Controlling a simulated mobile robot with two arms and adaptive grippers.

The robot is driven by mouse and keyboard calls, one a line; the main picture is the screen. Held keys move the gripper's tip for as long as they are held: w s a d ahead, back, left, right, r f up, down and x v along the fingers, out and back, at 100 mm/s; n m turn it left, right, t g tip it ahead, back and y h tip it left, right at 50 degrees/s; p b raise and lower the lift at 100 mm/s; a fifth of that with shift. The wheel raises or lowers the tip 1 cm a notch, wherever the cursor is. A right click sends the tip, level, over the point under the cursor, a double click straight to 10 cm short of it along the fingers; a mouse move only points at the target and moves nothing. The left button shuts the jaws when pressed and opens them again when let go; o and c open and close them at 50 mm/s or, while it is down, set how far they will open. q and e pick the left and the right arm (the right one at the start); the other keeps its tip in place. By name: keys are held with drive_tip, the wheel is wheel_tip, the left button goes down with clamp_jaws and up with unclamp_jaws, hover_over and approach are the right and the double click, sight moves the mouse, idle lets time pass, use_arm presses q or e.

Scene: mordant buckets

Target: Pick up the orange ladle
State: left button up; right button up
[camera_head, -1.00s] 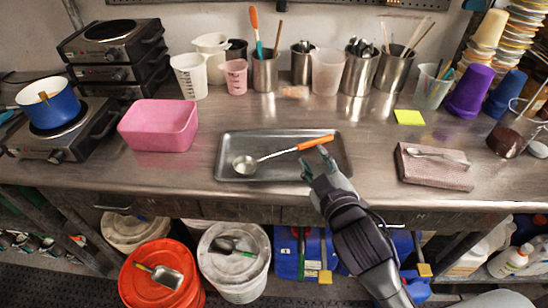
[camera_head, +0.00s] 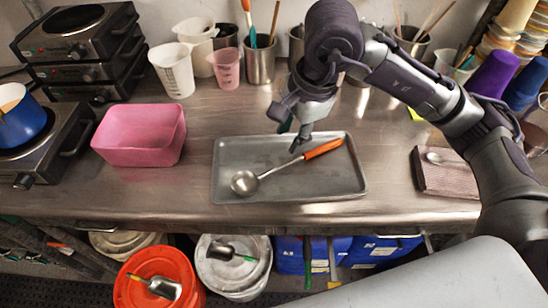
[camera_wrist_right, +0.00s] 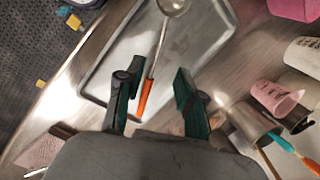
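The orange ladle (camera_head: 323,149) lies in the grey metal tray (camera_head: 222,158), its steel bowl to the left and its orange handle to the upper right. My right gripper (camera_head: 293,138) is above the tray's back edge, just left of the orange handle in the head view. In the right wrist view the right gripper (camera_wrist_right: 155,92) is open, its two fingers apart. The ladle's orange handle (camera_wrist_right: 145,97) shows between them, closer to the left finger, and nothing is clamped. My left gripper is not in view.
A pink bin (camera_head: 140,136) stands left of the tray. Cups and steel canisters (camera_head: 259,62) line the back of the counter. Hot plates (camera_head: 60,150) stand at the far left.

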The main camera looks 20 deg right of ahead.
drive_tip(key=w+d+h, duration=0.1)
drive_tip(key=d, duration=0.1)
drive_tip(key=p, duration=0.1)
hover_over(293, 161)
drive_tip(key=s, duration=0.1)
wheel_tip(293, 161, down, 7)
drive_tip(key=shift+a+f, duration=0.1)
drive_tip(key=f, duration=0.1)
drive_tip(key=f+p, duration=0.1)
drive_tip(key=f, duration=0.2)
drive_tip(key=shift+w+f+p, duration=0.3)
drive_tip(key=shift+p, duration=0.05)
drive_tip(key=shift+w+f, duration=0.1)
drive_tip(key=shift+f, duration=0.4)
clamp_jaws()
